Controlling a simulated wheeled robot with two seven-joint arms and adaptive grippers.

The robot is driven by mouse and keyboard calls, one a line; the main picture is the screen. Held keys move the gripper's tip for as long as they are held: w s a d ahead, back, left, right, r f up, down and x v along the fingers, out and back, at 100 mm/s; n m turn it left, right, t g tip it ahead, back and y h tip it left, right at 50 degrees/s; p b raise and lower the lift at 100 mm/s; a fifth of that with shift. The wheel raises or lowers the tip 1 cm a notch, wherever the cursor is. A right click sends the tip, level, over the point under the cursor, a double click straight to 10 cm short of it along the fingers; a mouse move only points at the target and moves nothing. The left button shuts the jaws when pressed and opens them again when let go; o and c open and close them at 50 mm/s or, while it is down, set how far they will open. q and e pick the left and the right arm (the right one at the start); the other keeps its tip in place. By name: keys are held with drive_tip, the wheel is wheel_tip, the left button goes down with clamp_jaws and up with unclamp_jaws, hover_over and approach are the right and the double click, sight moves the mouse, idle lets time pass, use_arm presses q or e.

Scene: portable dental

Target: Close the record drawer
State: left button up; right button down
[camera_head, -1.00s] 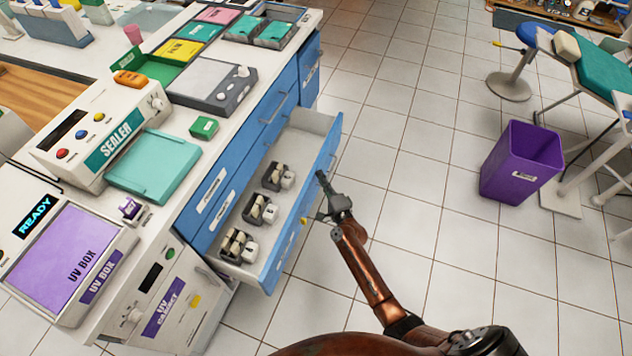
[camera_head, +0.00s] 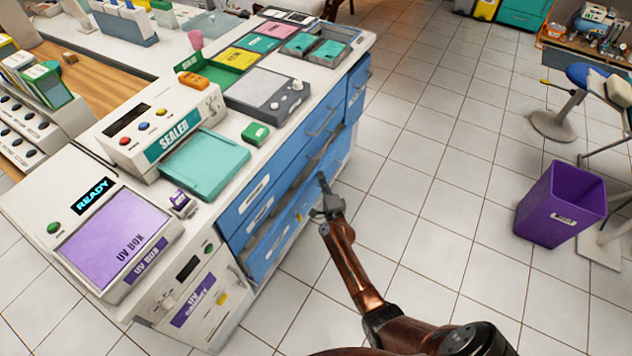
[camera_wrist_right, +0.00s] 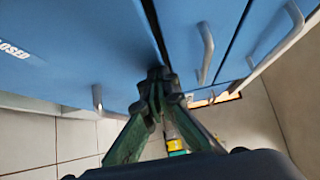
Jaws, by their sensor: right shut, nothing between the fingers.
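The record drawer (camera_head: 283,247) is the low blue drawer of the cabinet. My left gripper is not in view.
The counter above holds a sealer (camera_head: 150,130), a teal tray (camera_head: 205,165) and a UV box (camera_head: 118,245). Drawer handles (camera_head: 322,122) stick out of the cabinet front. A purple bin (camera_head: 560,205) stands on the tiled floor at right, with free floor between.

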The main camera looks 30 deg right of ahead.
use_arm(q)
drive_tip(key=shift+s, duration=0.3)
use_arm(e)
drive_tip(key=shift+w+a, duration=0.2)
drive_tip(key=shift+w, duration=0.2)
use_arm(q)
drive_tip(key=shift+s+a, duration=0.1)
